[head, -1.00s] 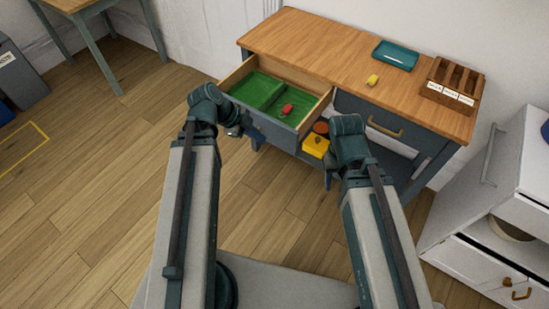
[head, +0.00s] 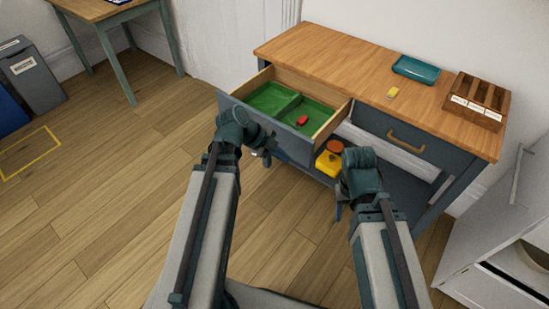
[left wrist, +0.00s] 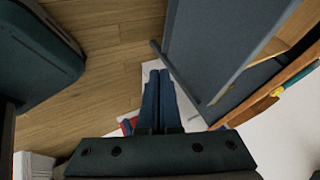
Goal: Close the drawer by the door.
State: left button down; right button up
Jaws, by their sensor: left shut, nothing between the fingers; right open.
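The drawer (head: 286,147) on the left of the wood-topped desk (head: 345,60) stands open. Green compartments (head: 268,100) line it, and a small red object (head: 302,120) lies inside. My left gripper (head: 266,157) is close to the outside of the drawer front, mostly hidden by its own wrist; contact cannot be told. In the left wrist view its fingers (left wrist: 158,92) are shut and empty, beside a grey-blue panel (left wrist: 205,45). My right gripper (head: 338,210) is open, largely hidden behind its wrist, low in front of the desk.
A second drawer (head: 400,140) with a brass handle is closed. A teal tray (head: 415,69), a yellow block (head: 392,93) and a wooden organizer (head: 476,99) sit on the desk. A yellow box (head: 328,163) is below.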

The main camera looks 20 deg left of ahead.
aim_at(339, 103)
pick_arm(q)
jog(key=shift+w+d+f, duration=0.15)
jog(key=shift+w+d, duration=0.2)
jog(key=shift+w, duration=0.35)
jog(key=shift+w+d+f, duration=0.15)
jog(key=shift+w+d, duration=0.15)
jog(key=shift+w, duration=0.4)
jog(key=shift+w+d+f, duration=0.15)
jog(key=shift+w+d, duration=0.2)
jog(key=shift+w, duration=0.35)
pick_arm(e)
jog(key=shift+f, duration=0.45)
pick_arm(q)
jog(key=w+d, duration=0.3)
jog(key=w, duration=0.6)
jog(key=w+d, duration=0.3)
jog(key=w, duration=0.6)
jog(key=w+d, duration=0.3)
jog(key=w, duration=0.6)
jog(key=shift+d, duration=0.35)
jog(key=shift+w+d, duration=0.1)
jog(key=shift+w, duration=0.15)
jog(key=shift+w, duration=0.1)
jog(key=shift+d, duration=0.1)
pick_arm(e)
jog(key=shift+a, duration=0.1)
